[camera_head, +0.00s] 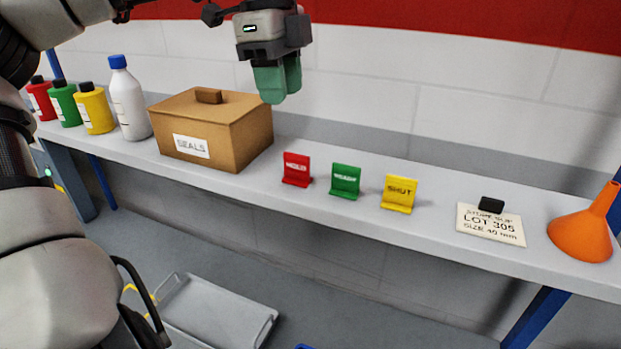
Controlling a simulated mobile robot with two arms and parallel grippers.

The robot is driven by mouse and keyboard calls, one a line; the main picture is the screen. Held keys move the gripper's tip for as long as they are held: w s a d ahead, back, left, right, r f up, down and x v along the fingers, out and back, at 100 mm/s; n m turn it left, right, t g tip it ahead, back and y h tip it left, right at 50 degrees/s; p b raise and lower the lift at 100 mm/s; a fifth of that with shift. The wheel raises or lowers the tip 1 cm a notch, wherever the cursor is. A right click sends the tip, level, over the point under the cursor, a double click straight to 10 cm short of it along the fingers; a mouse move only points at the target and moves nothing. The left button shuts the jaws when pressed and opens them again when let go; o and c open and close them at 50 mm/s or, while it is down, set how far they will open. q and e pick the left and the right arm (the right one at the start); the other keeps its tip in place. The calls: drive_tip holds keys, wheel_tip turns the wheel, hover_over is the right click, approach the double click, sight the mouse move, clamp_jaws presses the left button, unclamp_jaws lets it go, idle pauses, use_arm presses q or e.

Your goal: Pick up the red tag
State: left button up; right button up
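The red tag (297,169) stands upright on the shelf, with white lettering that is too blurred to read. It is the leftmost of three tags, beside a green tag (345,180) and a yellow tag (398,193) marked SHUT. My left gripper (278,82) is above and behind the tags in the picture, over the back of the shelf, apart from the red tag. Its two teal fingers point down and overlap from this side, so their gap cannot be judged. Nothing shows between them. My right gripper is not in view.
A brown SEALS box (240,135) stands left of the red tag. A white bottle (127,100) and several coloured bottles are farther left. A grey tray (215,318) is below.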

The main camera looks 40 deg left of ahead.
sight(296, 158)
use_arm(q)
drive_tip(key=shift+w+f, duration=0.25)
drive_tip(key=shift+f, duration=0.65)
drive_tip(key=f, duration=0.3)
drive_tip(key=shift+w+d+f+p, duration=0.2)
drive_tip(key=shift+d+f+p, duration=0.05)
drive_tip(key=shift+f+p, duration=0.1)
drive_tip(key=shift+f, duration=0.4)
drive_tip(key=shift+s+d+f+p, duration=0.1)
drive_tip(key=shift+d+f+p, duration=0.1)
drive_tip(key=shift+f+p, duration=0.35)
drive_tip(key=f+p, duration=0.2)
drive_tip(key=f, duration=0.1)
drive_tip(key=shift+w+d+f, duration=0.2)
drive_tip(key=shift+d, duration=0.15)
drive_tip(key=shift+f, duration=0.5)
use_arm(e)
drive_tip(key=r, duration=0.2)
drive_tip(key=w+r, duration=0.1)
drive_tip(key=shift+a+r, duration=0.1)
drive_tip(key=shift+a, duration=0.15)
use_arm(q)
drive_tip(key=shift+c, duration=0.3)
